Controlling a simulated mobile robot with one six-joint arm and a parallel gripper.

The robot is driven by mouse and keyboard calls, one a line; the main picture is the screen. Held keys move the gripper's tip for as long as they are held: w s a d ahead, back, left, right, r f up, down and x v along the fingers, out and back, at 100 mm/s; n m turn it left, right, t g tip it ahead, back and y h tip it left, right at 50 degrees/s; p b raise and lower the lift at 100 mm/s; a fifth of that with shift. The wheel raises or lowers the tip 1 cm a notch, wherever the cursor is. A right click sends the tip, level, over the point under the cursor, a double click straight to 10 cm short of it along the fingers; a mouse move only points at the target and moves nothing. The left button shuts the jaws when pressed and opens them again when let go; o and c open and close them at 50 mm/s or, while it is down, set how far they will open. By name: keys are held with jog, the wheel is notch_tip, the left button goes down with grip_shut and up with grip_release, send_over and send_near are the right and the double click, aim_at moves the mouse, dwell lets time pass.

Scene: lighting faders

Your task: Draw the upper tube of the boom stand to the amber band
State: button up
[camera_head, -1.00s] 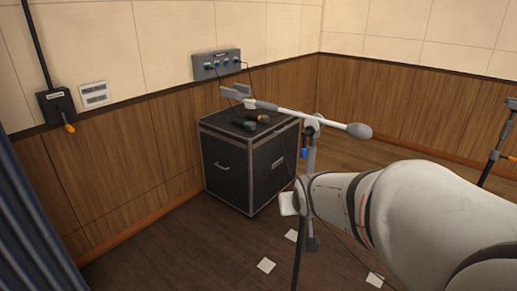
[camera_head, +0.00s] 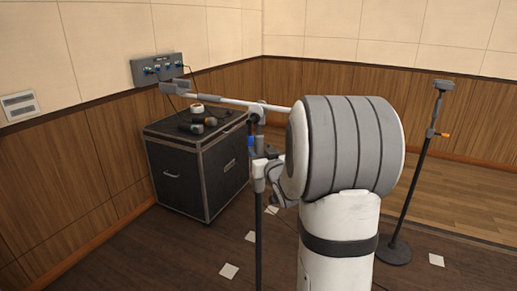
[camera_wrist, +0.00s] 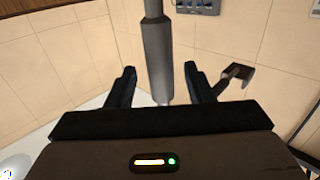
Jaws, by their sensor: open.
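The boom stand's upright (camera_head: 259,225) stands left of my arm in the head view, with its boom (camera_head: 235,102) crossing above. A blue knob (camera_head: 251,141) sits on it below the boom joint. In the wrist view a grey tube section (camera_wrist: 157,48) runs between the two fingers of my gripper (camera_wrist: 160,76), with clear gaps at both sides. The gripper is open and not closed on the tube. In the head view my arm hides the boom's right part, and the fingers are hard to make out beside the upright. I cannot make out an amber band.
A black flight case (camera_head: 190,178) stands behind the stand, with microphones (camera_head: 203,122) on top. A socket panel (camera_head: 157,68) is on the wall. Another stand (camera_head: 415,180) with an orange lever is at the right.

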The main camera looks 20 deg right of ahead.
aim_at(260, 149)
jog(key=shift+w+d, duration=0.2)
jog(key=shift+w, duration=1.4)
jog(key=shift+c, duration=0.3)
grip_shut()
